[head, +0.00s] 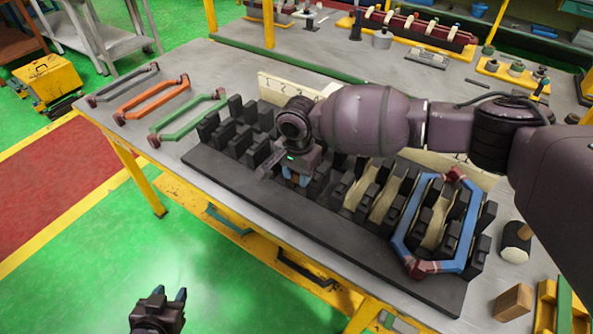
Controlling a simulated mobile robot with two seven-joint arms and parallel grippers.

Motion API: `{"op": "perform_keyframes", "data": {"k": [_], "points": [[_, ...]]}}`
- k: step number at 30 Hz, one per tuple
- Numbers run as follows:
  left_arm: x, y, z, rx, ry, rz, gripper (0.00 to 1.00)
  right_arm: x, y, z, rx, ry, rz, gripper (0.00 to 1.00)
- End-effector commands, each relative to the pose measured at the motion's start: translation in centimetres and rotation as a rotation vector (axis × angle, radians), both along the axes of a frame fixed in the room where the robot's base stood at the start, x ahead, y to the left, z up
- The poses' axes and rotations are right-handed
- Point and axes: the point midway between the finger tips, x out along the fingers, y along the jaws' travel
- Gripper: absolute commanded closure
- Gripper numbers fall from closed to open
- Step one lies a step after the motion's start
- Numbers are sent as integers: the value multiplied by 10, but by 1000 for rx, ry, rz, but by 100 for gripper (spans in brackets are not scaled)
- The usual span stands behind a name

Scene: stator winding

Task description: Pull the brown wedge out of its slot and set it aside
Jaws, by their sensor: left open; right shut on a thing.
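The black stator block (290,225) lies along the front of the table, with rows of upright black teeth and slots between them. My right gripper (297,179) reaches in from the right and points down at the slots left of the middle. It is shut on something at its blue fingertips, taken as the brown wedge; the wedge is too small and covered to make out. Whether it is still in the slot cannot be told. My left gripper (169,294) is open and empty, low in front of the table over the green floor.
A blue coil (408,222) sits over the right-hand teeth, where tan liners (387,203) line several slots. Grey (125,86), orange (150,98) and green (187,115) coils lie at the left. A mallet (516,240) and wooden block (513,302) are at the right.

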Motion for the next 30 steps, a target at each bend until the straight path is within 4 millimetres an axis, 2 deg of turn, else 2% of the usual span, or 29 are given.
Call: {"op": "perform_keyframes", "data": {"k": [8,9,14,23,26,30], "points": [[-1,0,-1,-1,4,1,57,0,0,0,0,0,0,88],[-1,0,-1,-1,3,1,57,0,-1,0,0,0,0,60],[0,0,-1,-1,2,1,57,0,-1,0,0,0,0,35],[0,0,-1,-1,2,1,57,0,-1,1,0,0,0,35],[0,0,-1,-1,2,1,57,1,0,7,1,-1,0,35],[0,0,-1,-1,2,1,57,1,0,26,2,-2,1,35]]}}
